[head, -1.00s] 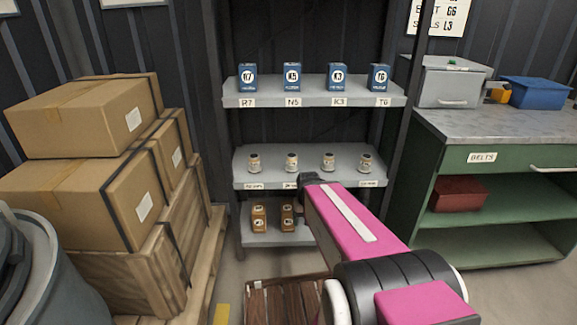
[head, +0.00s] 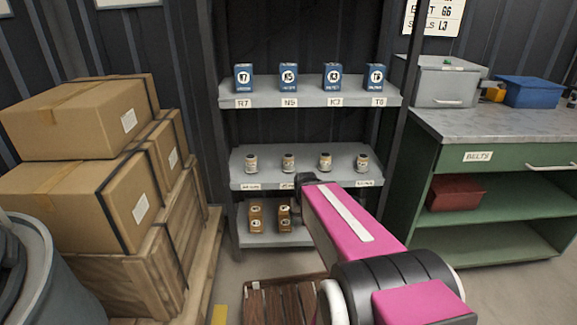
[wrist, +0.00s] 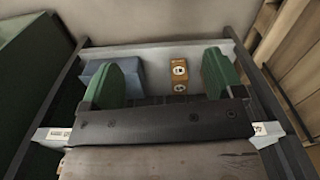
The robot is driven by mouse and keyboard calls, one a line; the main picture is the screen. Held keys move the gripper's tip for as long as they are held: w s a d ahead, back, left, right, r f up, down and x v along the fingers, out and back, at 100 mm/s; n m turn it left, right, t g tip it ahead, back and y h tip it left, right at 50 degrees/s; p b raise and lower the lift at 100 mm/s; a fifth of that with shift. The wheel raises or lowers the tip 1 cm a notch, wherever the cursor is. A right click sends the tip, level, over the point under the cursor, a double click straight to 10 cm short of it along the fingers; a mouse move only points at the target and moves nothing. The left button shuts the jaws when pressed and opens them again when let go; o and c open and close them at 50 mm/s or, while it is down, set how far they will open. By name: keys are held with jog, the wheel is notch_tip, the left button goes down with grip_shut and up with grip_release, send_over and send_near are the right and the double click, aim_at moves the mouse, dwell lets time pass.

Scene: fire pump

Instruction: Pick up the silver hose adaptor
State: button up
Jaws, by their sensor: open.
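No silver hose adaptor can be made out for certain. In the head view, several small silvery, labelled cylinders (head: 288,163) stand upright in a row on the middle shelf (head: 270,179); they are too small to identify. My gripper (wrist: 168,78) shows in the wrist view with two green fingers wide apart and nothing between them. Beyond the fingers are an orange-brown box (wrist: 179,75) with a round label, nearer the right finger, and a blue-grey block (wrist: 138,68) partly hidden behind the left finger. In the head view my pink arm hides the gripper.
Blue labelled boxes (head: 289,77) stand on the top shelf (head: 308,98), and small brown boxes (head: 256,218) on the bottom shelf (head: 270,239). Strapped cartons (head: 70,118) stand left. A green workbench (head: 450,185) stands right.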

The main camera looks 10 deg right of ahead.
jog(key=w+a+f+m+t+y, duration=0.1)
jog(key=w+a+m+y, duration=0.25)
jog(key=w+m, duration=0.2)
jog(key=m+t+y, duration=0.8)
jog(key=m+t, duration=0.5)
jog(key=m, duration=1)
send_near(288, 158)
jog(key=shift+w+d+f, duration=0.25)
jog(key=shift+w+f, duration=0.2)
jog(key=shift+w+d+f, duration=0.3)
jog(key=shift+w+f, duration=0.15)
jog(key=shift+f, duration=0.05)
jog(key=shift+w, duration=0.2)
jog(key=x, duration=0.5)
jog(key=shift+w+r, duration=0.1)
jog(key=shift+x, duration=2.7)
jog(key=shift+s+a+r, duration=0.1)
jog(key=shift+s+a, duration=0.05)
jog(key=shift+s, duration=0.05)
jog(key=c, duration=1.2)
